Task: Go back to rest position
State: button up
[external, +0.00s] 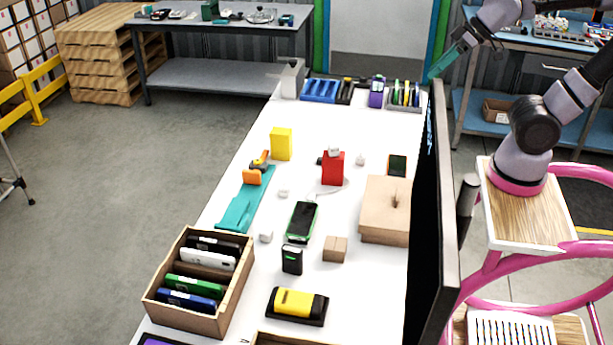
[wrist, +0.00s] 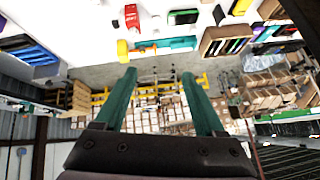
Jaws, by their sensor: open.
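My gripper (external: 446,63) is raised at the upper right in the external view, above the far end of the white table (external: 228,188), near the top of the dark upright panel (external: 432,215). In the wrist view, the two teal fingers of my gripper (wrist: 159,76) are spread apart with nothing between them. The wrist view is tilted, with the table along its top edge and the room floor and shelves beyond the fingertips. No table object touches the fingers.
The table holds an open carton of devices (external: 240,262), a closed cardboard box (external: 376,228), a red box (external: 333,169), a yellow box (external: 281,144), a green-edged phone (external: 302,221) and a yellow-and-black device (external: 297,303). Blue bins (external: 319,90) stand at the far end.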

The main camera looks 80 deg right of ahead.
jog(key=s+a, duration=0.1)
jog(key=s+a+m, duration=0.1)
jog(key=s, duration=0.1)
jog(key=s+a+m, duration=0.1)
jog(key=shift+s+r+g+y, duration=0.2)
jog(key=shift+r+g+y, duration=0.2)
